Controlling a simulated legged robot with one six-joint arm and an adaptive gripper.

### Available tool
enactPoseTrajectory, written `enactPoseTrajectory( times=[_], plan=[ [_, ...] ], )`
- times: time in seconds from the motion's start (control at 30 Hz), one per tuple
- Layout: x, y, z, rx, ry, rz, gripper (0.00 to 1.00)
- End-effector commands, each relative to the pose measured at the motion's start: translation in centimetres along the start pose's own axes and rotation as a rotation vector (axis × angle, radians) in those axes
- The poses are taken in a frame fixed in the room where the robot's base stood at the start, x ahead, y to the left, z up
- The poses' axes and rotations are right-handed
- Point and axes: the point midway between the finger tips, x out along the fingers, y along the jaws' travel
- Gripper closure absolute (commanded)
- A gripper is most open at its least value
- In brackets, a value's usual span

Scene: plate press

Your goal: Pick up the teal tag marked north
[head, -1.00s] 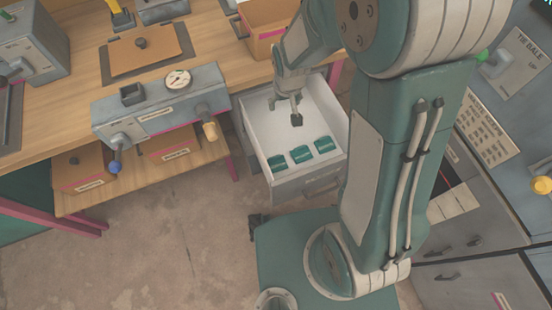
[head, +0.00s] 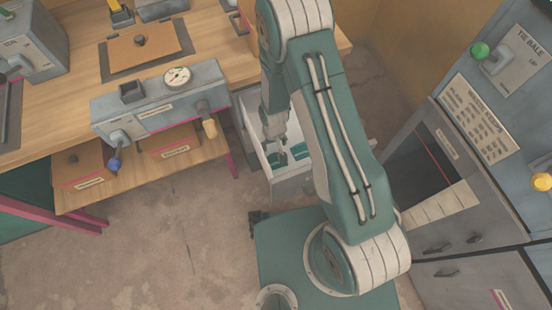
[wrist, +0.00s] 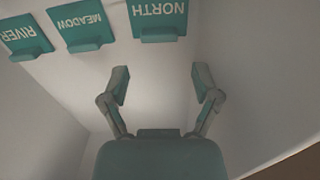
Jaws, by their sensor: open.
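The teal tag marked NORTH (wrist: 160,18) is at the top of the wrist view, its lettering upside down. Teal tags marked MEADOW (wrist: 82,25) and RIVER (wrist: 27,38) lie to its left. All three are in a pale open drawer (head: 290,184). My gripper (wrist: 162,85) is open and empty, its fingers spread below the NORTH tag in the picture and apart from it. In the head view my gripper (head: 275,150) is down in the drawer by the tags. My arm hides part of the row, and no marking is readable there.
The drawer's side walls stand close around my gripper. A wooden bench (head: 60,105) with a grey gauge box (head: 165,100) is to the left. A grey cabinet with a green knob (head: 480,50) is to the right. The floor at front left is clear.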

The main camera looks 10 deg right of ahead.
Motion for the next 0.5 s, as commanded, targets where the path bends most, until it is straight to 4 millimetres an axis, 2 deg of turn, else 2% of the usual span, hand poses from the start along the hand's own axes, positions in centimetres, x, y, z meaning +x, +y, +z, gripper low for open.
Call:
enactPoseTrajectory(
  times=[0.27,0.5],
  plan=[
    [2.3,0.0,0.1,0.000,-0.001,0.000,0.20],
    [5.7,0.1,0.4,0.000,-0.001,0.000,0.20]
  ],
)
